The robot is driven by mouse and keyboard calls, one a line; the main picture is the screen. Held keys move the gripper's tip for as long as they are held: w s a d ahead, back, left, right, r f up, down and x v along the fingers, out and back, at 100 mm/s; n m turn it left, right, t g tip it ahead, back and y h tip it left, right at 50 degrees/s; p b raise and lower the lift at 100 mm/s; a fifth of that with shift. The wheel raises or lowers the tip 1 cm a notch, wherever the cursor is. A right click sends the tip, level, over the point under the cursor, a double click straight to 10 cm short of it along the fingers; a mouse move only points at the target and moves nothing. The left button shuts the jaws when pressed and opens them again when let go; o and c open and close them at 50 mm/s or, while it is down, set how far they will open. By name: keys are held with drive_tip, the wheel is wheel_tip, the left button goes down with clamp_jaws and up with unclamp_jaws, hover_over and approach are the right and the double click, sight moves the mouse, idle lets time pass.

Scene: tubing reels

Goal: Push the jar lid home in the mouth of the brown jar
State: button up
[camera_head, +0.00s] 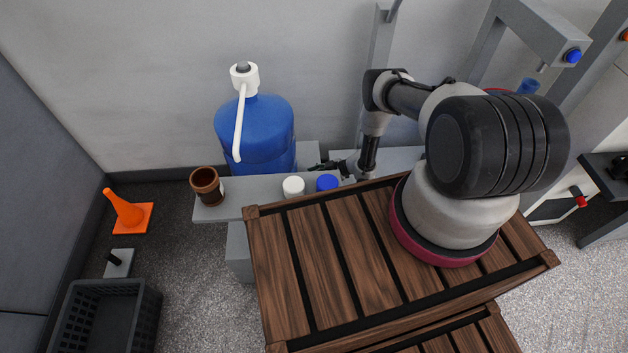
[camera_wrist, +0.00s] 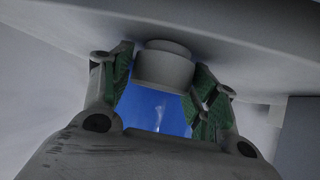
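The brown jar (camera_head: 207,187) stands upright at the left end of the grey shelf, its dark mouth open at the top. My gripper (camera_head: 320,167) is low over the shelf, well to the right of the jar, near the blue jug. In the wrist view, a round grey piece (camera_wrist: 163,69), stepped narrower at its top edge, sits between the green-padded fingertips (camera_wrist: 163,80) against a pale surface. It may be the jar lid. The pads are close to its sides, but I cannot tell whether they touch. In the head view I cannot make this piece out.
A slatted wooden table (camera_head: 320,265) is in front. Shelf between jar and white top is clear.

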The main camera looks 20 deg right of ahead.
drive_tip(key=c, duration=0.3)
drive_tip(key=shift+c, duration=0.2)
